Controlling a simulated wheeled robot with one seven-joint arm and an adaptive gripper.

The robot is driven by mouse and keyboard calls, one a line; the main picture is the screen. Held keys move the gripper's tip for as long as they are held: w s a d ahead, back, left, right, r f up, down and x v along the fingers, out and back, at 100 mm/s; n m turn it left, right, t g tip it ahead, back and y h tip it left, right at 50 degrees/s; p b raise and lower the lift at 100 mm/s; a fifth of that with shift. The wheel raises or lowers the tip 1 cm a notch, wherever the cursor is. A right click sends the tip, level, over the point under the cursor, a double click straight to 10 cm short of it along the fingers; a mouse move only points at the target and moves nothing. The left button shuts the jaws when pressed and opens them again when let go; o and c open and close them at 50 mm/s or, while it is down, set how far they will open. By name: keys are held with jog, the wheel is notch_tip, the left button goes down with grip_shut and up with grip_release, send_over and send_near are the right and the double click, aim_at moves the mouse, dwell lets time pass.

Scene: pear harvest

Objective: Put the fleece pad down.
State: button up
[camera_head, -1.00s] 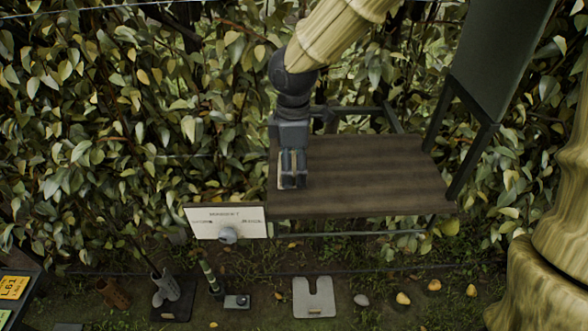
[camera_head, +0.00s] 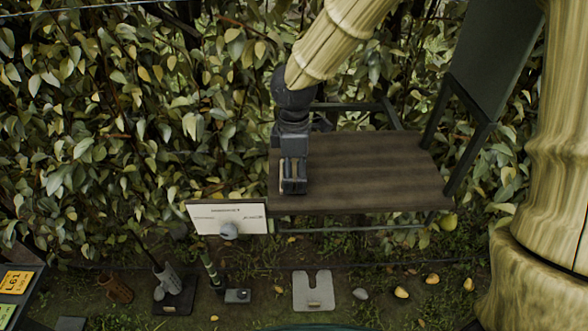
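My gripper (camera_head: 293,186) points down over the left end of the dark wooden bench (camera_head: 375,180), close to its top. The fingers look near each other, and a narrow tan sliver shows along them. I cannot tell whether this sliver is the fleece pad or part of the gripper. No fleece pad shows clearly elsewhere. Whether the fingertips touch the bench is unclear.
A white sign with a round knob (camera_head: 228,229) stands at the bench's front left. On the ground lie a pale notched plate (camera_head: 313,291), a dark boot-like tool stand (camera_head: 176,296) and several pears (camera_head: 401,292). The bench's middle and right are bare. Hedge stands behind.

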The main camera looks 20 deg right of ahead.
aim_at(294, 168)
jog(key=shift+o, duration=0.8)
notch_tip(294, 168, up, 12)
jog(key=b, duration=0.1)
jog(key=shift+r+b, duration=0.2)
jog(key=shift+b, duration=0.15)
